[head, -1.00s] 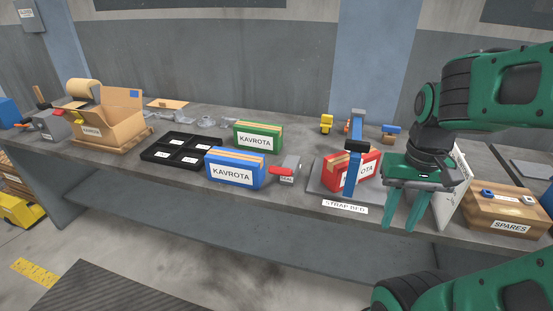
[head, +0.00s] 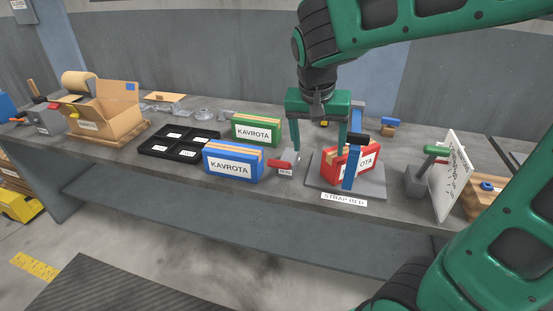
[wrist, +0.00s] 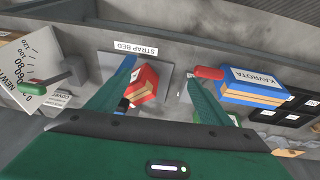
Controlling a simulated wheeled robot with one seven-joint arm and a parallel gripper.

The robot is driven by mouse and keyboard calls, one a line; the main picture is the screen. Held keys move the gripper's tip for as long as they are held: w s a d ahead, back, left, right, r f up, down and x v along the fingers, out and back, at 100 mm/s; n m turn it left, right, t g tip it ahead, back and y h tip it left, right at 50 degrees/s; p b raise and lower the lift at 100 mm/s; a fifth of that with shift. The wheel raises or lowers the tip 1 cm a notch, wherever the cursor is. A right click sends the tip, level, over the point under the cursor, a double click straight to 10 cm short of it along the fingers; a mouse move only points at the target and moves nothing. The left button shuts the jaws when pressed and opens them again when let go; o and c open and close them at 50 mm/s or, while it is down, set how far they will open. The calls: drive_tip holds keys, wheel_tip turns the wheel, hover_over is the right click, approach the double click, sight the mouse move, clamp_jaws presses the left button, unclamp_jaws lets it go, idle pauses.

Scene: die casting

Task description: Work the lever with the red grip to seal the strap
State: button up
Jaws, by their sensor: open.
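The lever with the red grip (head: 280,164) stands on a small grey block labelled SEAL (head: 291,160), left of the strap bed (head: 318,183). The red grip also shows in the wrist view (wrist: 209,73), near the tip of the right-hand finger. A red KAVROTA box (head: 366,160) sits on the strap bed with a blue strap (head: 350,172) upright across its front. My gripper (head: 320,152) is open and empty, pointing down between the seal lever and the red box. In the wrist view my gripper's fingers (wrist: 162,72) are wide apart; contact with the lever cannot be told.
A blue KAVROTA box (head: 232,163) stands close left of the lever, with a green one (head: 257,130) behind it. A black tray (head: 180,144) lies farther left. A green-gripped lever (head: 436,150) and a white dial board (head: 452,178) stand at the right.

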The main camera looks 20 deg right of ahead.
drive_tip(key=t, duration=0.1)
approach(278, 162)
drive_tip(key=r, duration=0.2)
drive_tip(key=x, duration=1)
drive_tip(key=shift+f, duration=0.35)
drive_tip(key=shift+c, duration=0.2)
